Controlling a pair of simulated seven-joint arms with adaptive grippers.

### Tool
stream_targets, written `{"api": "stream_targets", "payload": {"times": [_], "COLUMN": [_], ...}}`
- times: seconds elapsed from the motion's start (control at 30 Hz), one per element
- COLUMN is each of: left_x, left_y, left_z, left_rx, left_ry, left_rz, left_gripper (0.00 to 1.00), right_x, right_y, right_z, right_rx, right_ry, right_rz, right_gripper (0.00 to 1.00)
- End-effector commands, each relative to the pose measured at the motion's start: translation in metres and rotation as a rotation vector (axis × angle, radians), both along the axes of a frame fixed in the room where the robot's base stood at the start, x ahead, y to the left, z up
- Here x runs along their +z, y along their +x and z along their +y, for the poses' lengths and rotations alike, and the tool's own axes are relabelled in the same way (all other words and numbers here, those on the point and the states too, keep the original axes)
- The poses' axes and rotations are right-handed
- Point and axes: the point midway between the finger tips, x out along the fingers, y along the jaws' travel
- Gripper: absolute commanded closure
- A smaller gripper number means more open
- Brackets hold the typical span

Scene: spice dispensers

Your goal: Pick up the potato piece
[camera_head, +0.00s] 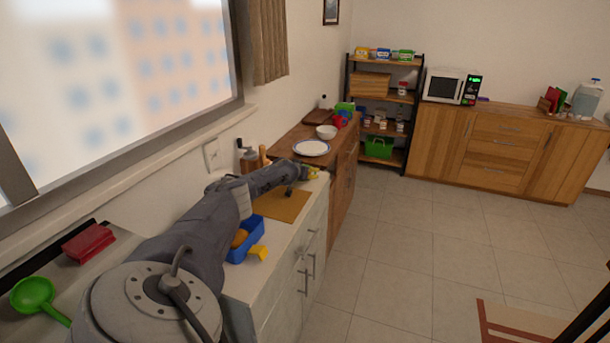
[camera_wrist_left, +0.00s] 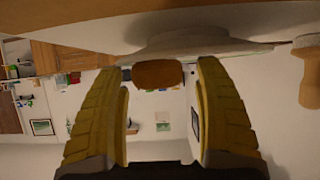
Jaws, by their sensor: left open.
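My left gripper (camera_head: 311,173) reaches along the counter, past the cutting board (camera_head: 285,205). In the left wrist view its two yellow fingers (camera_wrist_left: 164,66) stand wide apart. A brown-orange piece (camera_wrist_left: 158,75), seemingly the potato piece, shows in the gap between the fingertips, with clear space on both sides. I cannot tell whether it is fully between the fingers or just beyond them. It is not clearly visible in the head view. A pale plate-like shape (camera_wrist_left: 195,46) lies behind it in the wrist view. My right gripper is not in view.
A white plate (camera_head: 312,147) and a bowl (camera_head: 326,132) stand on the wooden cabinet beyond. Bottles (camera_head: 249,160) stand near the wall beside my arm. A blue container (camera_head: 246,246) with an orange-brown item is nearer.

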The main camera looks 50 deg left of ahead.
Motion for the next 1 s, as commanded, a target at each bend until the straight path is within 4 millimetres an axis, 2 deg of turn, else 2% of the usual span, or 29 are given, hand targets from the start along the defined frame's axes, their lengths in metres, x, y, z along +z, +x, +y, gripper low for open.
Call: {"api": "stream_targets", "payload": {"times": [0.2,0.7,1.0], "left_x": [-0.0001,-0.0009,-0.0007], "left_y": [0.0001,0.0001,-0.0002], "left_z": [-0.0003,-0.0007,-0.0008], "left_rx": [0.0,-0.001,-0.002], "left_ry": [0.0,-0.001,0.0], "left_rz": [0.0,0.002,0.002], "left_gripper": [0.31,0.88,0.88], "right_x": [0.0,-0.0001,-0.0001], "right_y": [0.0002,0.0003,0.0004], "right_z": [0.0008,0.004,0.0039], "right_rx": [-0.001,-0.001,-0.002], "right_ry": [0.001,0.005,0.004], "right_rz": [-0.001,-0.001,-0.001], "right_gripper": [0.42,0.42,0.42]}}
